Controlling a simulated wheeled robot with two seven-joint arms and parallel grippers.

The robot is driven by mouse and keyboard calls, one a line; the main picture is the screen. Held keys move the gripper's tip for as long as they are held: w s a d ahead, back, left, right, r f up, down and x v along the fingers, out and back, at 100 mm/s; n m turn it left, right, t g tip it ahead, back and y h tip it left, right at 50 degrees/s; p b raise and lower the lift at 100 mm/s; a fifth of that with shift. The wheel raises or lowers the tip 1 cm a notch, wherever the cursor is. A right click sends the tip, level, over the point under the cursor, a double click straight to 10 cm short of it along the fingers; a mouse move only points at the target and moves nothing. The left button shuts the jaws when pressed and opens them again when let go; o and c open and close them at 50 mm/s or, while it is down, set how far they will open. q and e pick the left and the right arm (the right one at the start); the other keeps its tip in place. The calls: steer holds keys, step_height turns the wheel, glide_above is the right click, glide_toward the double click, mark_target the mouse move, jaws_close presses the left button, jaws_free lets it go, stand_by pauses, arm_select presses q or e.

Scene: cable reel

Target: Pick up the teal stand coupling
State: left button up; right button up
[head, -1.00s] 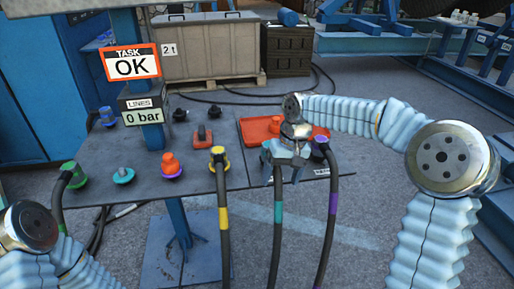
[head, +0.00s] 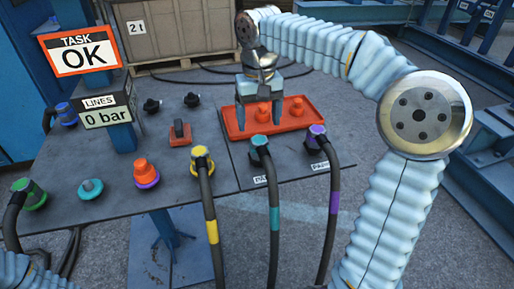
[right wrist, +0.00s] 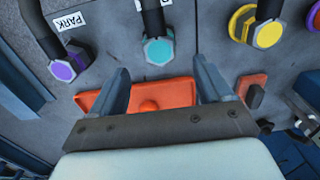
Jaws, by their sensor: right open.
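A teal coupling (head: 260,146) on a black hose with a teal band stands at the table's front edge, between the yellow and purple hose couplings. It also shows in the right wrist view (right wrist: 158,51), just beyond my fingertips. My right gripper (head: 260,122) is open and empty, its fingers pointing down in front of the red tray, behind the teal coupling and apart from it. In the right wrist view its fingers (right wrist: 162,72) are spread wide. A separate teal round piece (head: 90,187) sits at the table's left front. My left gripper is out of view.
The purple hose coupling (head: 317,132) and yellow hose coupling (head: 201,158) stand close on either side. The red tray (head: 235,132) holds orange pieces. A red-orange piece on a purple base (head: 146,174) and a green coupling (head: 30,195) are farther left.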

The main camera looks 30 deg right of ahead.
mark_target(260, 141)
steer(key=f, duration=0.5)
steer(key=f+b, duration=0.1)
steer(key=f, duration=0.1)
steer(key=shift+s+a+f, duration=0.1)
steer(key=shift+s+f, duration=0.15)
steer(key=shift+s, duration=0.05)
steer(key=shift+c, duration=0.2)
steer(key=c, duration=1.1)
steer(key=shift+r, duration=0.15)
